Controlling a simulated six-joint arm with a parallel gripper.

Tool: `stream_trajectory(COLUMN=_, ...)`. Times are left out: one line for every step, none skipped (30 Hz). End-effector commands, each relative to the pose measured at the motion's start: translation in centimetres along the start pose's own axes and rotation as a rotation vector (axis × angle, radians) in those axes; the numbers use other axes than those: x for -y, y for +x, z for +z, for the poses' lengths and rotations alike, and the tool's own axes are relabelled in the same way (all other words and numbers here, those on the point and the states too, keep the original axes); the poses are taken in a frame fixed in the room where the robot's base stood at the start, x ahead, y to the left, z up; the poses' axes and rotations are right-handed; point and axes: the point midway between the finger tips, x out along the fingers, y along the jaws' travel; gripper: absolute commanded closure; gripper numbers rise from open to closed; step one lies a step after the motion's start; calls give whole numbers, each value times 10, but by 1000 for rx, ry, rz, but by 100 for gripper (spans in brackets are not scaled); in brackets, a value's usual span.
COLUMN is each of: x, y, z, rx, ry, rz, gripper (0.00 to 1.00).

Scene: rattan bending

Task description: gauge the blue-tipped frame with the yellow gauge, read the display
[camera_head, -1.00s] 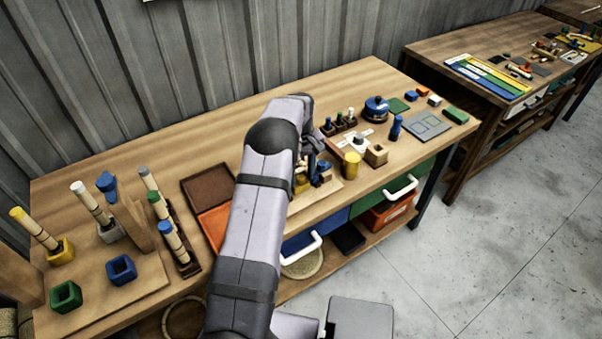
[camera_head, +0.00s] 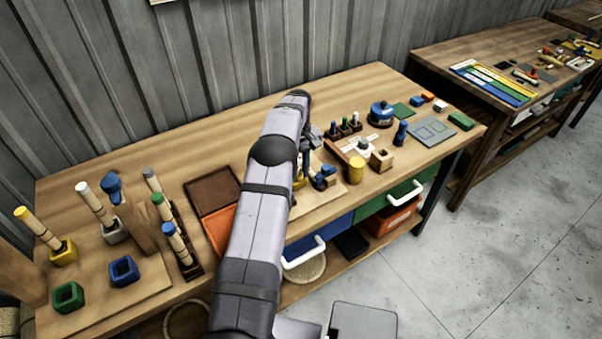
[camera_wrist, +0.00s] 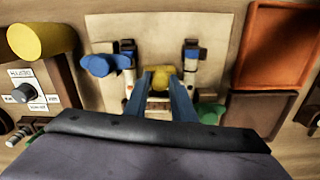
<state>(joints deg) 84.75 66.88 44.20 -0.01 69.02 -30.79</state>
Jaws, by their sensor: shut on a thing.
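My gripper (camera_wrist: 167,95) has its two blue fingers closed around a small yellow piece, which looks like the yellow gauge (camera_wrist: 161,73). In the wrist view the frame shows as two upright pieces with blue tips, a left one (camera_wrist: 128,62) and a right one (camera_wrist: 192,62), on a pale board (camera_wrist: 220,28). The gauge is between these two; whether it touches them cannot be told. A blue part (camera_wrist: 98,65) sticks out beside the left one. In the head view my arm hides most of the gripper and frame. No readable display value shows.
A box with a labelled panel and knob (camera_wrist: 22,90) and a yellow cylinder (camera_wrist: 28,41) stand left in the wrist view; the cylinder also shows in the head view (camera_head: 355,170). An orange tray (camera_wrist: 276,45) and brown tray (camera_wrist: 258,112) lie right. Rods in coloured blocks stand far left.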

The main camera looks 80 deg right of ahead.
Motion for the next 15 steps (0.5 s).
stream_trajectory(x=0, y=-1, z=-1, rx=-4, ry=0, rz=3, gripper=100)
stream_trajectory(x=0, y=-2, z=-1, rx=-4, ry=0, rz=3, gripper=100)
stream_trajectory(x=0, y=-2, z=-1, rx=-4, ry=0, rz=3, gripper=100)
stream_trajectory(x=0, y=-2, z=-1, rx=-4, ry=0, rz=3, gripper=100)
stream_trajectory(x=0, y=-2, z=-1, rx=-4, ry=0, rz=3, gripper=100)
stream_trajectory(x=0, y=-2, z=-1, rx=-5, ry=0, rz=3, gripper=100)
stream_trajectory(x=0, y=-2, z=-1, rx=-5, ry=0, rz=3, gripper=72)
stream_trajectory(x=0, y=-2, z=-1, rx=-5, ry=0, rz=3, gripper=65)
stream_trajectory(x=0, y=-2, z=-1, rx=-4, ry=0, rz=3, gripper=58)
stream_trajectory(x=0, y=-1, z=-1, rx=-4, ry=0, rz=3, gripper=58)
stream_trajectory(x=0, y=-1, z=-1, rx=-4, ry=0, rz=2, gripper=58)
stream_trajectory(x=0, y=-1, z=-1, rx=-4, ry=0, rz=2, gripper=58)
stream_trajectory(x=0, y=-1, z=-1, rx=-3, ry=0, rz=2, gripper=58)
stream_trajectory(x=0, y=-1, z=-1, rx=-3, ry=0, rz=2, gripper=58)
stream_trajectory(x=0, y=-1, z=-1, rx=-3, ry=0, rz=2, gripper=58)
